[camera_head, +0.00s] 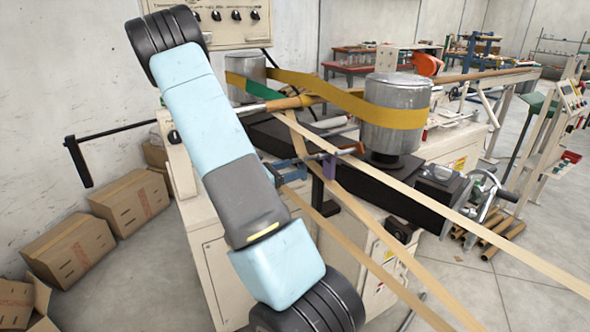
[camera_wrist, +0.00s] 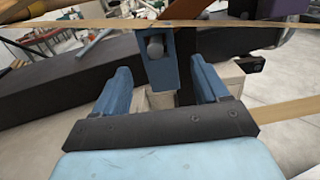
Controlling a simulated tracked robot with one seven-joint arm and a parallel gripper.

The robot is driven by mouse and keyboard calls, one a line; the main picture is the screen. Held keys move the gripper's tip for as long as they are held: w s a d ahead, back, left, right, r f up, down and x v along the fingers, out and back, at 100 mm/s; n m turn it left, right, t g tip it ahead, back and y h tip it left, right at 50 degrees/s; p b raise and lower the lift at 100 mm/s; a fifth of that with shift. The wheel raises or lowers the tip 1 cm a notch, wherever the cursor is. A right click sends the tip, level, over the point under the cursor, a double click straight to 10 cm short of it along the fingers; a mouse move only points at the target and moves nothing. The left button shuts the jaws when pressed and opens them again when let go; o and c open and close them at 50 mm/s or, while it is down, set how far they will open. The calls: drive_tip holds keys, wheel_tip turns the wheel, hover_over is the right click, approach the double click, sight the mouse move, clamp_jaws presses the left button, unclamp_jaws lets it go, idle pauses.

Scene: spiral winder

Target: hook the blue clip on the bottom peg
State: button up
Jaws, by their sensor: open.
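In the wrist view, my gripper (camera_wrist: 163,66) is open, with one blue finger on each side. A blue clip (camera_wrist: 163,76) stands between the fingers, with a visible gap on both sides. A round grey end (camera_wrist: 156,47) shows in the clip's upper part; I cannot tell whether it is a peg. The clip is just below a tan strip (camera_wrist: 110,23). In the head view, blue parts (camera_head: 290,172) show just right of my arm, by the strips; I cannot separate finger from clip there. The bottom peg cannot be told apart in either view.
A purple clip (camera_head: 330,166) is right of the blue parts. Tan strips (camera_head: 470,222) run to the lower right. A yellow band (camera_head: 330,92) wraps a metal drum (camera_head: 398,92). A dark beam (camera_wrist: 70,88) crosses the wrist view. Cardboard boxes (camera_head: 130,203) stand at left.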

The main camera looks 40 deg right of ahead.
drive_tip(key=v, duration=1.1)
drive_tip(key=shift+a, duration=0.2)
drive_tip(key=s+a+r+m+t+y, duration=1)
drive_tip(key=s+a+r+m+y, duration=0.5)
drive_tip(key=s+a+r, duration=0.6)
drive_tip(key=shift+a+r+y, duration=0.65)
drive_tip(key=shift+a+y, duration=0.5)
drive_tip(key=shift+y, duration=0.05)
